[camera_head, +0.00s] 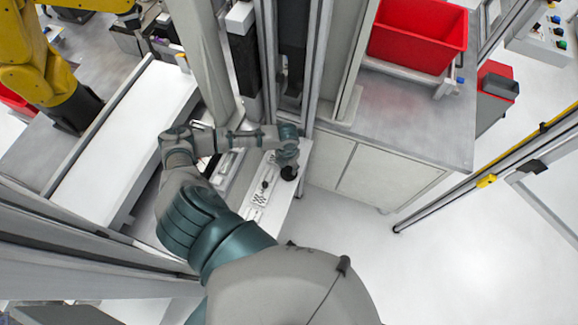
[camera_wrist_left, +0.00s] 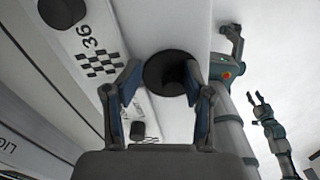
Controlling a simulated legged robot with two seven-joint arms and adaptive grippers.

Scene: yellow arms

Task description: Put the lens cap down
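The lens cap is a round black disc (camera_wrist_left: 160,70) between the fingertips of my left gripper (camera_wrist_left: 163,75) in the left wrist view. Both fingertips meet its sides, and the gripper appears shut on it. In the head view the left gripper (camera_head: 289,160) points down with the black cap (camera_head: 289,173) beneath it, over the right edge of a narrow white surface (camera_head: 276,205). Any gap between cap and surface cannot be judged. My right gripper (camera_wrist_left: 258,98) shows small at the right of the left wrist view, its fingers apart and empty.
The white surface carries a checkered marker (camera_wrist_left: 102,62) and small black round parts (camera_wrist_left: 137,131). A grey cabinet (camera_head: 385,175) with a red bin (camera_head: 418,35) stands to the right. A yellow arm (camera_head: 35,60) is at upper left. Floor at lower right is clear.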

